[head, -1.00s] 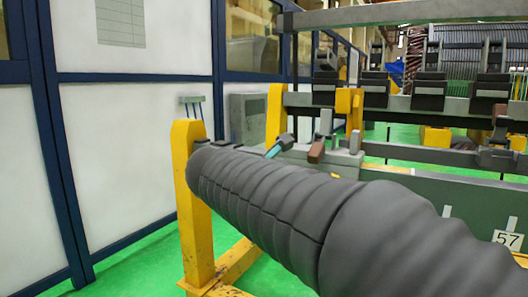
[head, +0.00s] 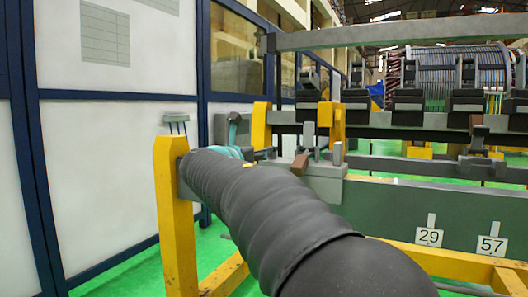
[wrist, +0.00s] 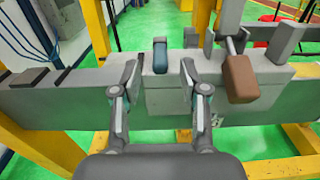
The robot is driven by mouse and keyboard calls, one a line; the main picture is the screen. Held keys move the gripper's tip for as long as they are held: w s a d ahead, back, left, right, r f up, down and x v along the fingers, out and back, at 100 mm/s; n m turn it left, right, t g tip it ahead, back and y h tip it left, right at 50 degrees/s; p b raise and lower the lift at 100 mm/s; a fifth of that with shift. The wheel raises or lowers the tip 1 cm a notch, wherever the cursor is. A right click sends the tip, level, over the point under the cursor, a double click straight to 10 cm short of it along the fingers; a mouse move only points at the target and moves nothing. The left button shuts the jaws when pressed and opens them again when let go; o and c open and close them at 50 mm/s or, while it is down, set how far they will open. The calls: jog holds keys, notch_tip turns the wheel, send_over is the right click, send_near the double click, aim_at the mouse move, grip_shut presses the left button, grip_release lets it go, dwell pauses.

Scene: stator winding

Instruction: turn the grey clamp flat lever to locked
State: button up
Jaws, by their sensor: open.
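My gripper (wrist: 160,75) is open and empty in the wrist view, its two fingers at the grey bench beam. Between and just beyond the fingertips, a short blue-grey lever (wrist: 160,58) with a dark top stands at the grey clamp block (wrist: 215,75); I see gaps on both sides of it. To the right, a brown-handled lever (wrist: 241,79) hangs from a grey plate, outside the fingers. The brown handle also shows in the head view (head: 300,164). There my dark arm hides most of the gripper; a teal and grey finger (head: 233,130) shows. No lever's locked position is readable.
A yellow post (head: 175,215) stands left of my arm and another yellow upright (wrist: 200,18) rises behind the clamp. Dark fixtures (head: 408,97) line the rear rail. White plates numbered 29 (head: 429,237) and 57 (head: 490,245) mark the front beam. Green floor is open at lower left.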

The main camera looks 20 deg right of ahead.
jog(key=x, duration=0.5)
jog(key=shift+s, duration=0.1)
jog(key=shift+a, duration=0.1)
grip_shut()
